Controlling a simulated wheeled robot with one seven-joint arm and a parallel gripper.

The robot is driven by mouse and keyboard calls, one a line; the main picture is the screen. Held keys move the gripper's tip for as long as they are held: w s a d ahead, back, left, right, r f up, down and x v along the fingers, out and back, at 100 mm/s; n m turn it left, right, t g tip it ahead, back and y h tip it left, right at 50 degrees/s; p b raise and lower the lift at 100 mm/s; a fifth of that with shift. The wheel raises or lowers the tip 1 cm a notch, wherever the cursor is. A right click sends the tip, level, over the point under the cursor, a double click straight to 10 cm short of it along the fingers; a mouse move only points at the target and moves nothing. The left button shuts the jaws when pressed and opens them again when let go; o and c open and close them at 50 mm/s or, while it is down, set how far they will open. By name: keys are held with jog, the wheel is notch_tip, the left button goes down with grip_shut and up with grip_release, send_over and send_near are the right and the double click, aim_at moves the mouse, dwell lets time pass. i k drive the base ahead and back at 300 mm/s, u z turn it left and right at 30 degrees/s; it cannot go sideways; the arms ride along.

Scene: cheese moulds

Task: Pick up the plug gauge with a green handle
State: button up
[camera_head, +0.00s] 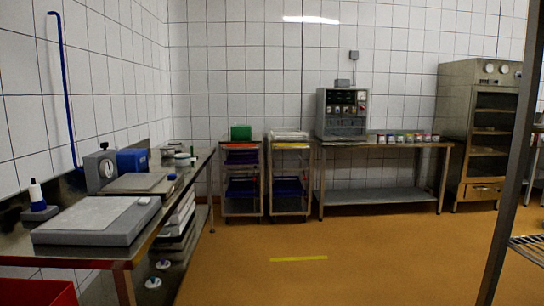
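I cannot make out a plug gauge with a green handle for certain. Small dark, white and greenish items (182,157) stand at the far end of the left steel bench (140,233). They are too small to tell apart. My gripper is not in this view.
Two trolleys (263,175), a back table (382,196) with a control box (342,113), and a steel cabinet (484,130) line the far wall. The floor (340,275) is open in the middle.

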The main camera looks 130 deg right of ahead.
aim_at(192, 155)
jog(key=z, duration=3.95)
jog(key=i, duration=1.65)
